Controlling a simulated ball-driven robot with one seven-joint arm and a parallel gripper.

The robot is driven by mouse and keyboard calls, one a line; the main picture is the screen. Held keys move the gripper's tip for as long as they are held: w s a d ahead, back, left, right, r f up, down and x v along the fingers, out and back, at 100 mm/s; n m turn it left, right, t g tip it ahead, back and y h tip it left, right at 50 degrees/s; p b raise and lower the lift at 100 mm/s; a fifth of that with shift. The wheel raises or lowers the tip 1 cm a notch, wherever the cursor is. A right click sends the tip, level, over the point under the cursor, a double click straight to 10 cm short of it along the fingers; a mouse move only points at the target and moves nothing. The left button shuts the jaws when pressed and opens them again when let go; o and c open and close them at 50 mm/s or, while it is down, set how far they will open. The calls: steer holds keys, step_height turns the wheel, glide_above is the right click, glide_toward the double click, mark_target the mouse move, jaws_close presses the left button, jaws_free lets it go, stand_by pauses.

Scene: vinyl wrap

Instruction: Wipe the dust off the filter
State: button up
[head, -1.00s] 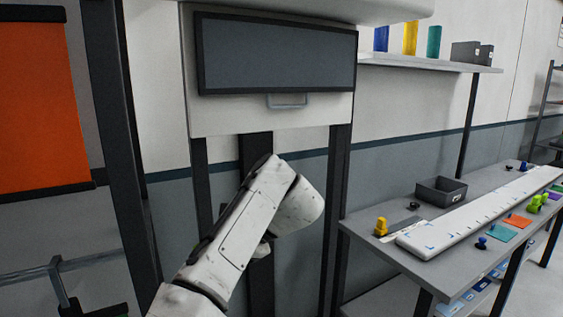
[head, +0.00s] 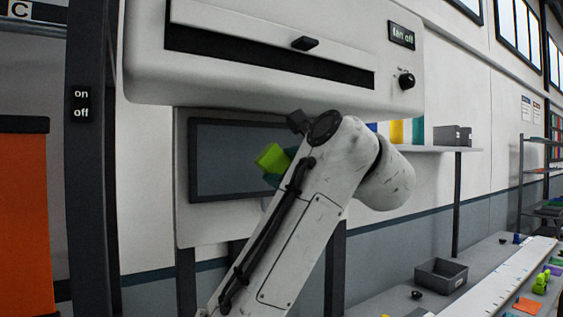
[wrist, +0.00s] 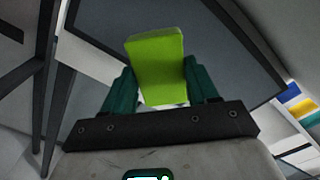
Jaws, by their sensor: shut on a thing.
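My gripper (head: 273,181) has green fingers and is shut on a bright lime-green block (head: 271,157). The block also shows between the fingers in the wrist view (wrist: 155,65). A dark grey rectangular panel in a black frame (head: 222,135), which looks like the filter, stands upright behind the gripper. My arm hides its right part in the head view. The panel fills much of the wrist view's background (wrist: 228,45). I cannot tell whether the block touches it. No dust can be made out on it.
A white hood (head: 150,70) with a dark slot and handle (head: 305,43) overhangs the panel. A "fan off" display (head: 401,35) and a knob (head: 406,80) are on its right. A dark post (head: 92,200) stands left. A bench with a grey bin (head: 440,276) is right.

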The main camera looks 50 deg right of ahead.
steer(key=shift+w+d+r, duration=0.15)
steer(key=shift+w+r, duration=0.05)
steer(key=shift+w, duration=0.05)
steer(key=shift+x, duration=2.65)
steer(key=shift+p+x, duration=0.5)
steer(key=shift+x, duration=0.45)
steer(key=shift+d, duration=0.1)
steer(key=s+d+p, duration=0.3)
steer(key=s+d, duration=0.1)
steer(key=d, duration=1.1)
steer(key=shift+s, duration=0.15)
steer(key=shift+w+a+f, duration=0.1)
steer(key=shift+w+a, duration=0.5)
steer(key=shift+a, duration=1.45)
steer(key=shift+w+a+r, duration=0.1)
steer(key=shift+w+a, duration=0.45)
steer(key=shift+a, duration=1.55)
steer(key=shift+w+a+f, duration=0.1)
steer(key=shift+w+a, duration=0.5)
steer(key=shift+a, duration=1.45)
